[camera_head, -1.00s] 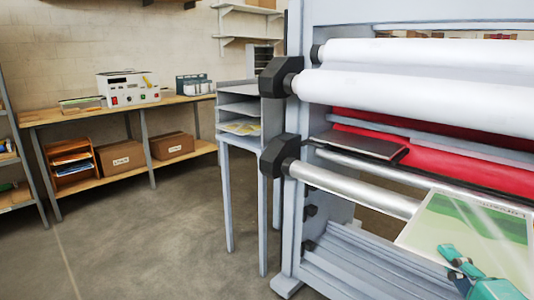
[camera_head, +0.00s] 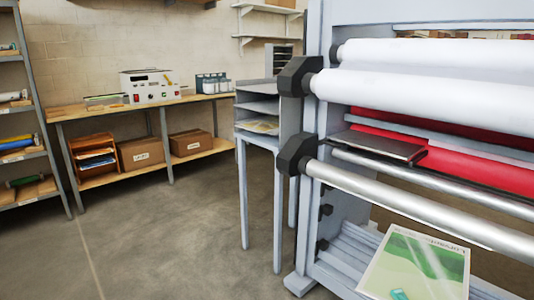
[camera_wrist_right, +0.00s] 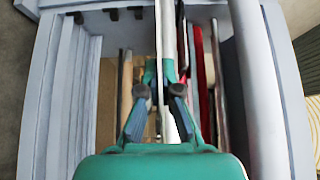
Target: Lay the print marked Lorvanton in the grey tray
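The print (camera_head: 418,262) is a sheet with a green landscape picture and a heading that is partly legible, beginning like "Lorvanton". It shows at the lower right of the head view, in front of the laminator. My right gripper (camera_head: 398,295) is teal and only its tip shows at the print's lower edge. In the right wrist view its fingers (camera_wrist_right: 160,80) are closed on the print, seen nearly edge-on as a pale strip. A grey tiered tray unit (camera_head: 240,108) stands left of the laminator, with a sheet on a lower level. My left gripper is not in view.
The laminator has white rollers (camera_head: 420,92), a metal roller (camera_head: 400,203) and a dark flat plate (camera_head: 385,145) over red material. Black end blocks (camera_head: 293,153) stick out at its left. A wooden bench (camera_head: 150,108) stands behind. The floor at left is clear.

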